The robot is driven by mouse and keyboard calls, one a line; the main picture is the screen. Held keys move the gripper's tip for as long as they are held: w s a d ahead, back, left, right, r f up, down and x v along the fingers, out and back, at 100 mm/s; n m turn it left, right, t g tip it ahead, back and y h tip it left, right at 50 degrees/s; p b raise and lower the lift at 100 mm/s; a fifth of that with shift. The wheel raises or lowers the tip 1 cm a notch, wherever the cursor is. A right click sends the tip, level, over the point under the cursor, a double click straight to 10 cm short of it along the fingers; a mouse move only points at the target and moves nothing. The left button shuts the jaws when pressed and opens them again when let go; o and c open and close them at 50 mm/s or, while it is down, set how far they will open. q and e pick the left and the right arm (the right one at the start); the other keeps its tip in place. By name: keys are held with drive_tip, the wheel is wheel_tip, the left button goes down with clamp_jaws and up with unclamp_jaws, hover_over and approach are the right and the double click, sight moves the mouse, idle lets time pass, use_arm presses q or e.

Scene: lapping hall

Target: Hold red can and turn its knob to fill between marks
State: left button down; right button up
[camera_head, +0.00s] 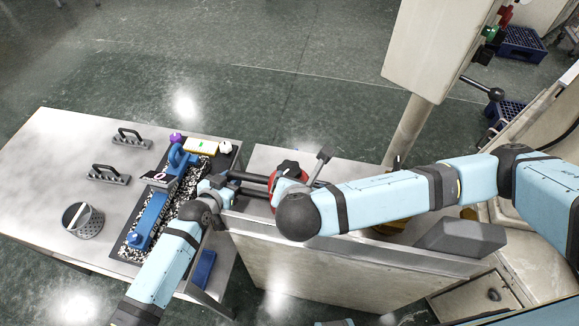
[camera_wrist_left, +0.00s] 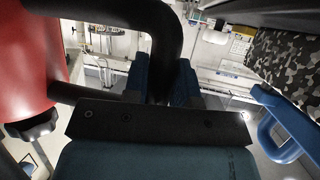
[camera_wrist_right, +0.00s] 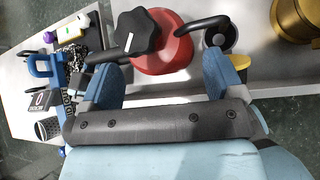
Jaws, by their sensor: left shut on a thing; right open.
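The red can (camera_head: 273,186) stands out between my two grippers, partly hidden by the right one. Its black star-shaped knob (camera_head: 288,168) faces up; in the right wrist view the knob (camera_wrist_right: 138,33) sits beside the red body (camera_wrist_right: 160,58). My left gripper (camera_head: 222,183) is shut on the can's black handle (camera_wrist_left: 165,45), which passes between its fingers, with the red body (camera_wrist_left: 30,60) beside it. My right gripper (camera_wrist_right: 160,78) is open, its fingers on either side of the view below the can and knob, apparently not touching the knob. No fill marks can be made out.
A metal bench (camera_head: 60,150) at left carries a dark tray with blue tools, two black-handled blocks and a perforated metal cup (camera_head: 83,220). A brass-coloured cylinder (camera_wrist_right: 298,20) stands right of the can. A pale cabinet on a post (camera_head: 405,130) rises behind.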

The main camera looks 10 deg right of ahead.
sight(289, 169)
drive_tip(key=s+a+r+n+t, duration=0.2)
drive_tip(key=s+n+t, duration=0.2)
drive_tip(key=shift+y, duration=0.3)
drive_tip(key=x, duration=1.2)
drive_tip(key=shift+a+f, duration=0.1)
drive_tip(key=shift+f, duration=0.05)
drive_tip(key=shift+s, duration=0.1)
drive_tip(key=c, duration=0.9)
